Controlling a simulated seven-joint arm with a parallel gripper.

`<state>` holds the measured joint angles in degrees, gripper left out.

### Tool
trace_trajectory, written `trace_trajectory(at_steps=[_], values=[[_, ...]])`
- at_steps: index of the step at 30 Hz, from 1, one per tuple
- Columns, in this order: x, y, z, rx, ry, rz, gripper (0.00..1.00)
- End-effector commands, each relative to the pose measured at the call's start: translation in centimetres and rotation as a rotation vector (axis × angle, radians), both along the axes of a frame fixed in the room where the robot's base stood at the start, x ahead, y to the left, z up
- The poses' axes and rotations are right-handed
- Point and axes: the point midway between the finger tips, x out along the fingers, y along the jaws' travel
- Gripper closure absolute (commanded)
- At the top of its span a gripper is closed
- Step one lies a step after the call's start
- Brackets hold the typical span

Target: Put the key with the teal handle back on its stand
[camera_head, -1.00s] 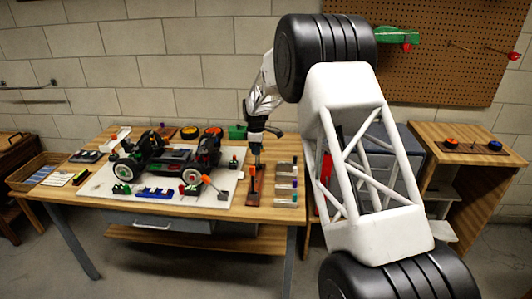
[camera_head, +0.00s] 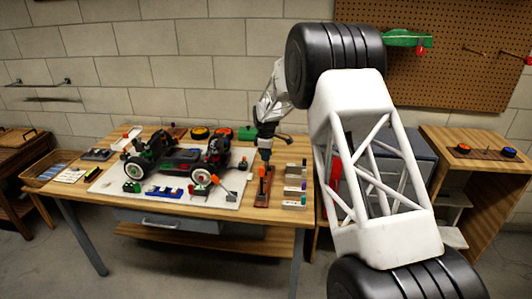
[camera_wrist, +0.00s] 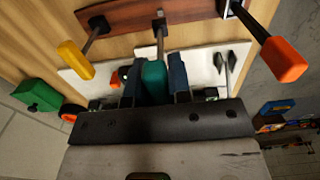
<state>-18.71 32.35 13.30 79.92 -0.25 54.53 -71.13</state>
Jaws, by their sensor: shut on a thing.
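The key with the teal handle (camera_wrist: 154,80) is held between the two fingers of my gripper (camera_wrist: 154,76) in the wrist view. Its grey shaft points to the brown wooden stand (camera_wrist: 122,13) and overlaps it in the picture. I cannot tell whether its tip is seated there. A yellow-handled key (camera_wrist: 76,60) and an orange-handled key (camera_wrist: 285,60) are at the stand, on either side of the teal one. In the head view my gripper (camera_head: 265,151) is just above the stand (camera_head: 261,200); the teal handle is hard to make out there.
A model car (camera_head: 178,160) stands on a white mat (camera_head: 105,186) left of the stand. Small grey blocks (camera_head: 294,190) are to the right of the stand. A green block (camera_wrist: 38,95) shows at the left in the wrist view. A side table (camera_head: 480,165) stands at the right.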

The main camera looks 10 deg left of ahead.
Motion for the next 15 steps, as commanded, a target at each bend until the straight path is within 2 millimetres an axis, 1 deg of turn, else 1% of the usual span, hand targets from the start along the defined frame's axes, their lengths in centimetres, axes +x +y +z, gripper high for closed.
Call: trace_trajectory(at_steps=[6,15], values=[[0.0,0.0,-1.5,0.0,0.0,0.0,1.0],[0.0,0.0,-2.7,0.0,-0.001,0.0,1.0]])
